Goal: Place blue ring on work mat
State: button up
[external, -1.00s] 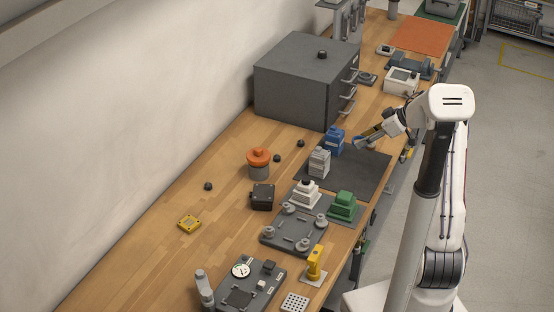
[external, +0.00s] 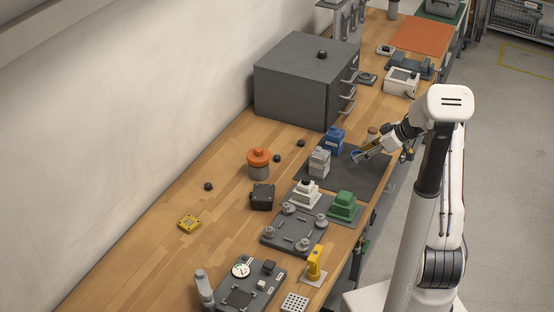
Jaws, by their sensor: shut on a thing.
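The blue ring (external: 355,155) is small in the external view, at the tip of my gripper (external: 361,154). My gripper is shut on the ring and reaches in from the right, pointing down and left. The ring is over the far right part of the dark grey work mat (external: 349,183). I cannot tell whether it touches the mat or hangs just above it. The fingers partly hide the ring.
A blue block-like part (external: 335,139) and a grey one (external: 319,163) stand at the mat's left side. A green part (external: 343,206) and a white part (external: 305,194) stand nearer. A large grey cabinet (external: 300,82) stands behind. The mat's middle is clear.

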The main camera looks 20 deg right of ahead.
aim_at(362, 168)
jog(key=shift+f, duration=0.1)
jog(key=shift+f, duration=1.8)
jog(key=o, duration=0.8)
jog(key=shift+f, duration=0.1)
jog(key=shift+s+d+r, duration=0.15)
jog(key=shift+d+r, duration=0.05)
jog(key=shift+r, duration=0.2)
jog(key=v, duration=1.1)
jog(key=shift+s+r, duration=0.1)
jog(key=shift+r, duration=0.05)
